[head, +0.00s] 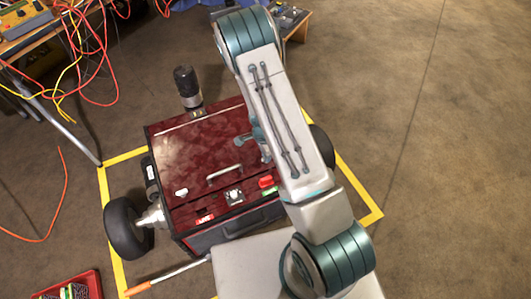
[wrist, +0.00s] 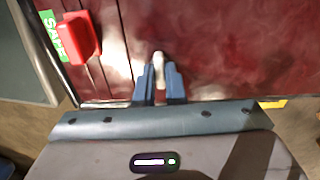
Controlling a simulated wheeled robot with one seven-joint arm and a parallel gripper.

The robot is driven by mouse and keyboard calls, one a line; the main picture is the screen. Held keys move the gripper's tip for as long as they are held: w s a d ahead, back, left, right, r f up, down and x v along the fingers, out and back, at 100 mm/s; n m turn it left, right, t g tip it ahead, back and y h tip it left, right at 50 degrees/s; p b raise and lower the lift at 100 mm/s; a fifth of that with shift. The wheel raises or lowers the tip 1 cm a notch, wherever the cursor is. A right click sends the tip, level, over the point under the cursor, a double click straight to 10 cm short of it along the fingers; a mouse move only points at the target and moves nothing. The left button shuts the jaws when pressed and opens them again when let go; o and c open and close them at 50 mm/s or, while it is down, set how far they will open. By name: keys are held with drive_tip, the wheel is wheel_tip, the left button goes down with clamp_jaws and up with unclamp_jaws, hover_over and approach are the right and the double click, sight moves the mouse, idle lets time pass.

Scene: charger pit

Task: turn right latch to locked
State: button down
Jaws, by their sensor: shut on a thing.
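The right latch (wrist: 158,64) is a small pale lever on the dark red lid of the robot's box (wrist: 215,45). In the wrist view it stands between the two blue fingers of my gripper (wrist: 158,82), which are shut on it. It points away from the gripper, roughly along the fingers; its base and any lock marking are hidden. In the head view my arm covers this latch and most of the gripper. The left latch (head: 181,192) is a small white piece near the lid's front left corner.
The box stands inside a yellow floor outline (head: 112,235). A red switch (wrist: 82,36) sits beside a green SAFE label (wrist: 52,32). A lid handle (head: 225,171) and a black camera mast (head: 187,88) rise from the box. A cable-strewn table (head: 40,35) is at upper left.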

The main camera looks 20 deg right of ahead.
idle(0.4)
drive_tip(key=c, duration=1.5)
unclamp_jaws()
drive_tip(key=shift+r, duration=0.15)
wheel_tip(320, 180, up, 14)
drive_tip(key=p, duration=0.4)
drive_tip(key=shift+w+a+f+p, duration=0.2)
drive_tip(key=shift+a+p, duration=0.1)
drive_tip(key=shift+p, duration=0.05)
